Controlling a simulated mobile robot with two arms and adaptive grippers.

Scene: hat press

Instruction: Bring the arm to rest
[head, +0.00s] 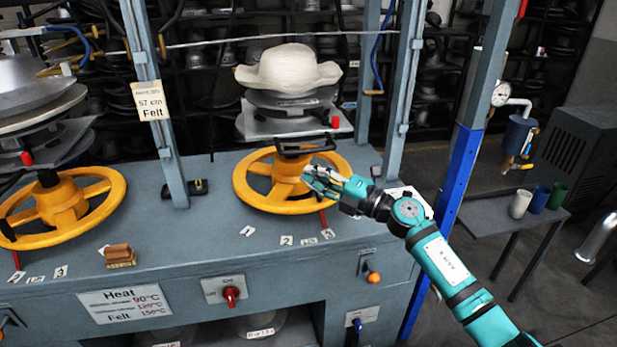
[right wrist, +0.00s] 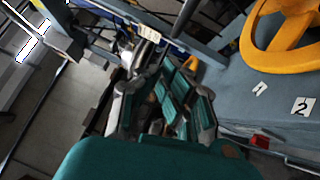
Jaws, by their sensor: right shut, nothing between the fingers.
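My right arm reaches in from the lower right of the head view. My right gripper (head: 322,180) is shut and empty, in front of the right yellow handwheel (head: 245,195) of the hat press. In the right wrist view my gripper (right wrist: 170,100) shows teal finger pads, with the yellow wheel (right wrist: 285,45) at the upper right. I cannot tell from the head view whether the fingers touch the wheel. My left gripper is not in view.
A cream felt hat (head: 288,70) sits on the press block above the wheel. A small table (head: 482,217) with cups is at the right. Open floor lies at the lower right.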

